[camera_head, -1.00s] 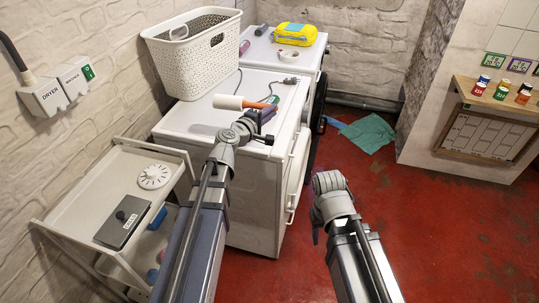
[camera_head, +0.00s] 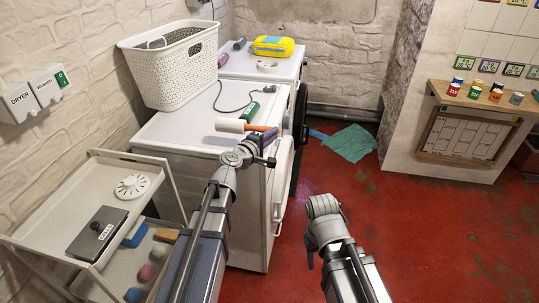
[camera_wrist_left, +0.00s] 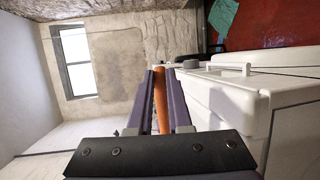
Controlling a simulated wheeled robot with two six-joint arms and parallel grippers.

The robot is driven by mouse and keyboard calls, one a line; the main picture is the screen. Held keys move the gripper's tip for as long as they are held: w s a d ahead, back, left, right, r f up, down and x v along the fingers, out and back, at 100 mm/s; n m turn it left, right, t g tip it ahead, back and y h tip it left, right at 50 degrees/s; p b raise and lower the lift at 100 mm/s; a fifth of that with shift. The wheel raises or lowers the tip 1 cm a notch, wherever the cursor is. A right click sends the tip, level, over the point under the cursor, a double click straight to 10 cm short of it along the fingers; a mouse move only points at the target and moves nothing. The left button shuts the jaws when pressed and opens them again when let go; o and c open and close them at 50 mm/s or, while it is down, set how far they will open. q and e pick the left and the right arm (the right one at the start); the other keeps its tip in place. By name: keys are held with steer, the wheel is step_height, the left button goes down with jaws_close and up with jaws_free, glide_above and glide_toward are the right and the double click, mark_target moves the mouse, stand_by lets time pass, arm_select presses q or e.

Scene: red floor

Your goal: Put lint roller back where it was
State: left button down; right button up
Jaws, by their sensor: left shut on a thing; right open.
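The lint roller has a white roll (camera_head: 230,125) and an orange handle (camera_head: 258,128). My left gripper (camera_head: 268,141) is shut on the handle, and the roller lies level in it above the front of the near white machine (camera_head: 185,130). In the left wrist view the orange handle (camera_wrist_left: 160,105) runs between the two purple-grey fingers (camera_wrist_left: 161,100). The white roll is hidden in that view. My right arm (camera_head: 325,215) is over the red floor to the right, apart from everything. Its fingertips are not clearly visible.
A white basket (camera_head: 170,75) stands on the machine, with a cable and a green object (camera_head: 250,112) nearby. The far machine holds a yellow pack (camera_head: 272,46) and a tape ring (camera_head: 267,66). A white cart (camera_head: 75,215) is at left. A teal cloth (camera_head: 350,143) lies on the floor.

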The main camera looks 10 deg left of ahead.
arm_select(q)
step_height(320, 180, down, 5)
steer(key=b, duration=0.3)
steer(key=shift+r+b, duration=0.1)
steer(key=shift+b, duration=0.3)
arm_select(e)
step_height(320, 180, down, 5)
steer(key=shift+r, duration=0.1)
arm_select(q)
steer(key=c, duration=0.8)
jaws_free()
steer(key=shift+c, duration=0.2)
